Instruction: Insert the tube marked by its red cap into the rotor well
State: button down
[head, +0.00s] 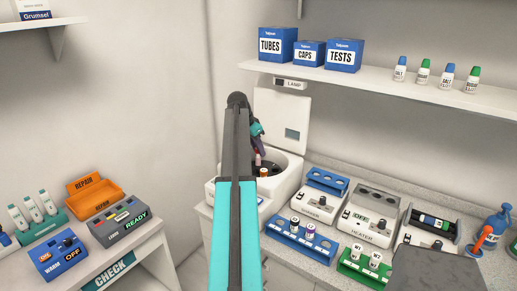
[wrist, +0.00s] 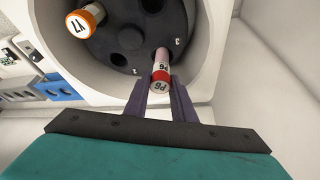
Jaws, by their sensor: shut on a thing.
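My gripper (wrist: 165,88) is shut on the red-capped tube (wrist: 160,72), which has a white label marked P6 and a pinkish body. In the wrist view its lower end points at the dark rotor (wrist: 108,48), close to the number 3. I cannot tell whether the tip is inside a well or just above it. In the head view my gripper (head: 259,146) is over the open centrifuge (head: 217,190), partly hidden by my arm.
The centrifuge lid (head: 285,125) stands open behind the bowl. A blue rack (head: 290,238) with capped tubes, a mixer and a heater stand to the right. A shelf (head: 380,85) with boxes and bottles hangs above. An orange repair bin (head: 90,193) stands on the left table.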

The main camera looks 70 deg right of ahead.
jog(key=shift+f+b, duration=0.45)
jog(key=shift+f, duration=0.75)
jog(key=c, duration=1.4)
grip_release()
jog(key=shift+r, duration=0.1)
jog(key=b+v, duration=0.3)
jog(key=v, duration=1)
jog(key=shift+r, duration=0.35)
jog(key=shift+a, duration=0.15)
